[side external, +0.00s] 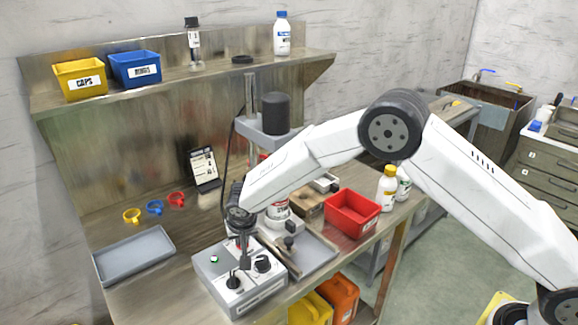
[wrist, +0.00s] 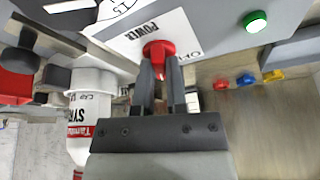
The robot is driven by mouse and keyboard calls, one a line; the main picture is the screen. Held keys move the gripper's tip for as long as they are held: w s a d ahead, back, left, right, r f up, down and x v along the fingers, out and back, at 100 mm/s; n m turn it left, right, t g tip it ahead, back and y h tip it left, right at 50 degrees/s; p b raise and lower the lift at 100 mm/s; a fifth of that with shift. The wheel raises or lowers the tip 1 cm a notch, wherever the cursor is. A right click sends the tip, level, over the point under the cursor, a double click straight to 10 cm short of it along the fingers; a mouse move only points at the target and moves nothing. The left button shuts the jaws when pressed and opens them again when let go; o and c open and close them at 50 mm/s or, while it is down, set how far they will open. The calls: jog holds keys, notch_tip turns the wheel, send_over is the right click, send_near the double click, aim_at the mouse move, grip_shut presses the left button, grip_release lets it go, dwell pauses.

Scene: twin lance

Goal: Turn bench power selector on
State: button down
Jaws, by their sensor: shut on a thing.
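The bench power selector (wrist: 158,50) is a red knob on a white plate marked POWER, seen in the wrist view. Part of another word shows beside it, cut off by my finger. My gripper (wrist: 161,68) is shut on the red knob, one dark finger on each side of it. In the side external view my gripper (side external: 243,262) points down onto the grey control box (side external: 212,277) and hides most of the knob. A green lamp (wrist: 255,21) on the box looks lit; it also shows in the side view (side external: 214,259).
Two black knobs (side external: 233,283) sit near the box's front. A press stand (side external: 268,140) with a bottle (wrist: 84,100) is close behind. A red bin (side external: 352,213) stands right, a grey tray (side external: 133,256) left. The bench between tray and rear rings (side external: 155,207) is clear.

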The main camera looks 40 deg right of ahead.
jog(key=shift+a+m, duration=0.1)
jog(key=shift+m, duration=0.7)
jog(key=shift+f, duration=0.1)
jog(key=shift+s, duration=0.1)
jog(key=c, duration=0.7)
grip_release()
jog(key=shift+o, duration=0.2)
jog(key=shift+r, duration=0.25)
jog(key=v, duration=0.7)
jog(key=shift+a+r, duration=0.15)
jog(key=shift+a, duration=0.05)
